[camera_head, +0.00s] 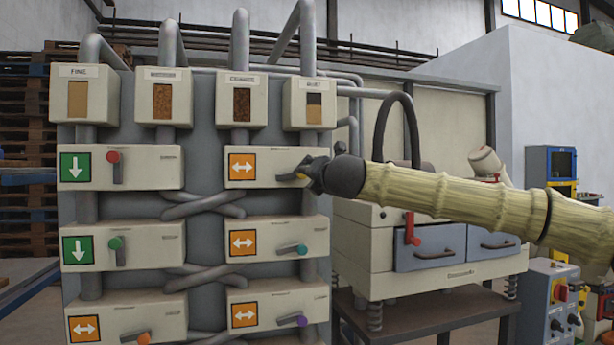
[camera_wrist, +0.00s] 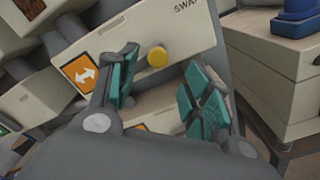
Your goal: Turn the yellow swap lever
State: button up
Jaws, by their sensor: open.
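The yellow swap lever (camera_wrist: 157,57) is on the upper right cream box (camera_head: 262,152), whose orange sign (camera_head: 241,167) shows a double arrow. In the wrist view its round yellow knob shows between my open fingertips; I cannot tell whether either finger touches it.
Other boxes carry red (camera_head: 113,157), green (camera_head: 116,243), teal (camera_head: 302,249), orange (camera_head: 144,338) and purple (camera_head: 301,320) knobs. Grey pipes cross between the boxes. A cream machine with grey drawers (camera_head: 430,248) and a red lever (camera_head: 411,229) stands right, below my arm.

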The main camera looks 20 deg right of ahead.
jog(key=shift+s, duration=1.9)
